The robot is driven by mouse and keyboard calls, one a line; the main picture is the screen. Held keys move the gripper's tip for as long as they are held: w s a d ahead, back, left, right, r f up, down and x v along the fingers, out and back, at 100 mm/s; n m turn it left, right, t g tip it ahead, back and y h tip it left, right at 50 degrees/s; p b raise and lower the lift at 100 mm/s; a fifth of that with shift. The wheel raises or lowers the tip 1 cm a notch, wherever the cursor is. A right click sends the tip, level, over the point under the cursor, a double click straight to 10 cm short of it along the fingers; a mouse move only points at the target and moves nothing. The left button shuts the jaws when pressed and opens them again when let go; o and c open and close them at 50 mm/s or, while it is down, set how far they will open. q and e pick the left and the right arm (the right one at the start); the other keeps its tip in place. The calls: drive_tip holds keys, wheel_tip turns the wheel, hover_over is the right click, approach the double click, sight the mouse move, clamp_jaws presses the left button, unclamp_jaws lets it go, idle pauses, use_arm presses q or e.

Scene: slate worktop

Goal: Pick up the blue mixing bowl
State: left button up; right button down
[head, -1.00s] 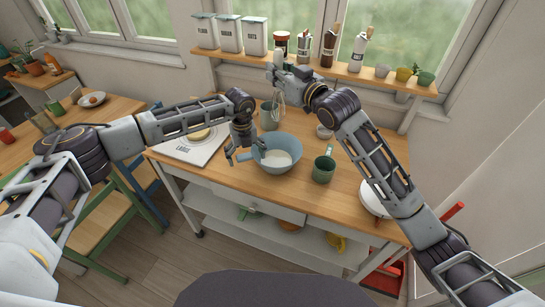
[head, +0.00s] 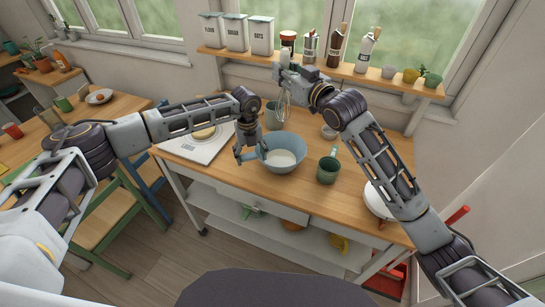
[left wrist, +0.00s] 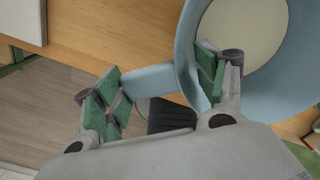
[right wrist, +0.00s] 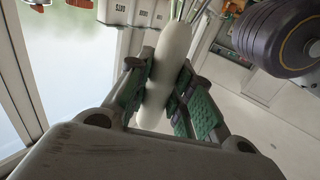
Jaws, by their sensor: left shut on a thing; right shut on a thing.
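The blue mixing bowl (head: 289,166) sits on the wooden worktop with a pale content inside. My left gripper (head: 252,156) is at its left side, shut on the bowl. In the left wrist view, one finger is over the inside of the bowl (left wrist: 182,50) and the other is outside, with the light blue side piece between them. My right gripper (head: 285,72) is raised behind the bowl, shut on the whisk (head: 284,106). The whisk's white handle (right wrist: 162,75) stands between its fingers in the right wrist view. I cannot tell whether the bowl is clear of the worktop.
A green mug (head: 328,170) stands just right of the bowl, and another mug (head: 273,116) is behind it. A white pan or bowl (head: 383,200) is at the right edge. A shelf (head: 330,70) with jars runs behind.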

sight(284, 89)
idle(0.4)
